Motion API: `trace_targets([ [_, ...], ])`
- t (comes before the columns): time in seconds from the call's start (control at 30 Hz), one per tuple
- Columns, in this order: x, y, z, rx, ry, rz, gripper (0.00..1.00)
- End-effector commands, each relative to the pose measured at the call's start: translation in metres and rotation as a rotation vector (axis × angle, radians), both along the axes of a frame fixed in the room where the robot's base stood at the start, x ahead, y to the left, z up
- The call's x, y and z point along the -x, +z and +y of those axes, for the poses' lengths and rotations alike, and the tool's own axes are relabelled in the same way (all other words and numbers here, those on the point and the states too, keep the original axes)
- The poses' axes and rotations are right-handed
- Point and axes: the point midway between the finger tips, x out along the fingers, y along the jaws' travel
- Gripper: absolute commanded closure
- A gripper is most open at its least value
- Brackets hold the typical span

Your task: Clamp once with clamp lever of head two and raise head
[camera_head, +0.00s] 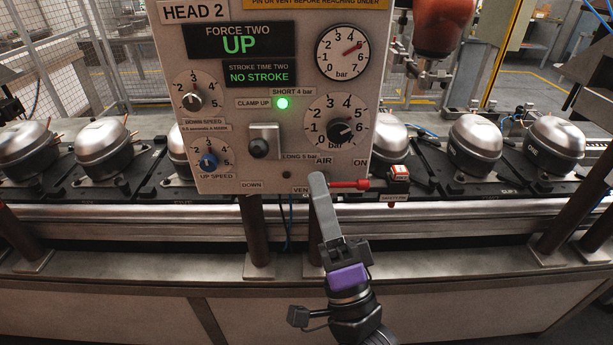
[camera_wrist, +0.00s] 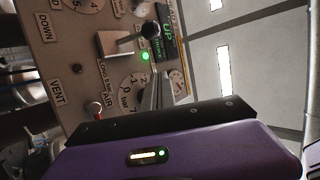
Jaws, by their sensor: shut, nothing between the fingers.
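The HEAD 2 panel (camera_head: 228,105) faces me in the head view. Its clamp lever has a black ball knob (camera_head: 258,148) on a pale plate, between the CLAMP UP and DOWN labels. The lever knob also shows in the wrist view (camera_wrist: 151,31). The force display (camera_head: 239,44) reads UP, and the stroke time display (camera_head: 260,74) reads NO STROKE. A green lamp (camera_head: 283,103) is lit by CLAMP UP. My gripper (camera_head: 318,180) is shut and empty, in front of the panel's lower edge, below and right of the knob. No contact shows. In the wrist view its fingers (camera_wrist: 152,95) point toward the panel.
A red air valve handle (camera_head: 349,184) is close right of my fingertips. Two black dials and a blue UP SPEED knob (camera_head: 208,161) flank the lever. A round gauge (camera_head: 342,52) points near 5. Silver compressors (camera_head: 476,140) stand on black pallets along the conveyor behind.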

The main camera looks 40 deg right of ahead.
Motion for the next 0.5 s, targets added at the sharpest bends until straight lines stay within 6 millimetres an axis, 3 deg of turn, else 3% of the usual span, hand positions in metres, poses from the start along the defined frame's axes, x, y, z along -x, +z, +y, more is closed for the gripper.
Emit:
trace_targets([
  [0.4,-0.057,0.060,-0.014,0.001,0.000,-0.001,1.00],
  [0.5,-0.063,0.057,-0.005,0.000,0.004,0.005,1.00],
])
